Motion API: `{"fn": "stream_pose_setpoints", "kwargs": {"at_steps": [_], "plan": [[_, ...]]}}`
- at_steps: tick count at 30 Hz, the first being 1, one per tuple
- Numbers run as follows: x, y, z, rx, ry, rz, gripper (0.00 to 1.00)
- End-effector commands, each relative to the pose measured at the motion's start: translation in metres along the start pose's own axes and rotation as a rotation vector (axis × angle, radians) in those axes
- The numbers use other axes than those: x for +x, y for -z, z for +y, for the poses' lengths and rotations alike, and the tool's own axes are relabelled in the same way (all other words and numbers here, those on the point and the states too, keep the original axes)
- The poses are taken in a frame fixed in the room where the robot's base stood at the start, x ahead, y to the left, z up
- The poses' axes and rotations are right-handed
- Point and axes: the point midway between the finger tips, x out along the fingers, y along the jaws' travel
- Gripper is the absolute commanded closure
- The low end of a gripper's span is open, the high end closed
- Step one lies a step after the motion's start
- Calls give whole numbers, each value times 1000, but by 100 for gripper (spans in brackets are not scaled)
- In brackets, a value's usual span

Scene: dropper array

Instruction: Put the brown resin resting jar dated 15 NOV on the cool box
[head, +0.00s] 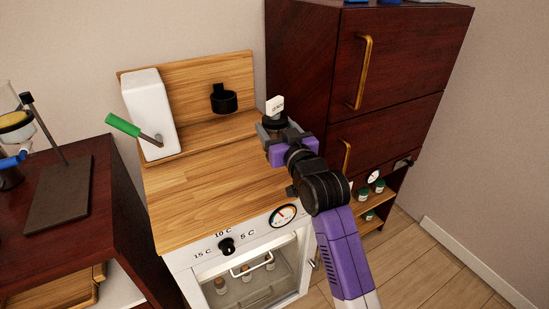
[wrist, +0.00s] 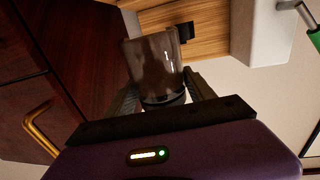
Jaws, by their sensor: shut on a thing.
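My gripper (head: 280,136) is shut on a brown, see-through jar (wrist: 154,62), seen up close between the two fingers in the wrist view. In the head view the jar's dark top (head: 274,121) shows just beyond the gripper, with a white tag (head: 275,105) standing on it; its small print is too blurred to read surely. The cool box (head: 205,195) is the white, glass-fronted cabinet with a bare wooden top and a temperature dial. The jar appears over the back right of that top; whether it touches the wood I cannot tell.
A tall dark cabinet (head: 385,80) with brass handles stands close on the right. The middle and front of the wooden top are clear.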

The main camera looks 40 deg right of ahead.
Motion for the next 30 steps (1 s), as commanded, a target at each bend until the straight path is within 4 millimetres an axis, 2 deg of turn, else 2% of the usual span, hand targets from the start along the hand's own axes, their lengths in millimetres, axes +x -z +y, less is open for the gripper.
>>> {"fn": "stream_pose_setpoints", "kwargs": {"at_steps": [1, 3, 11, 18, 30], "plan": [[0, -13, 0, -1, 0, -1, 93], [0, -25, 0, 0, 1, -1, 93], [0, -47, 0, 0, 1, 3, 93], [0, -80, 0, 1, 1, 1, 93], [0, -87, 0, 1, 0, 4, 93]]}}
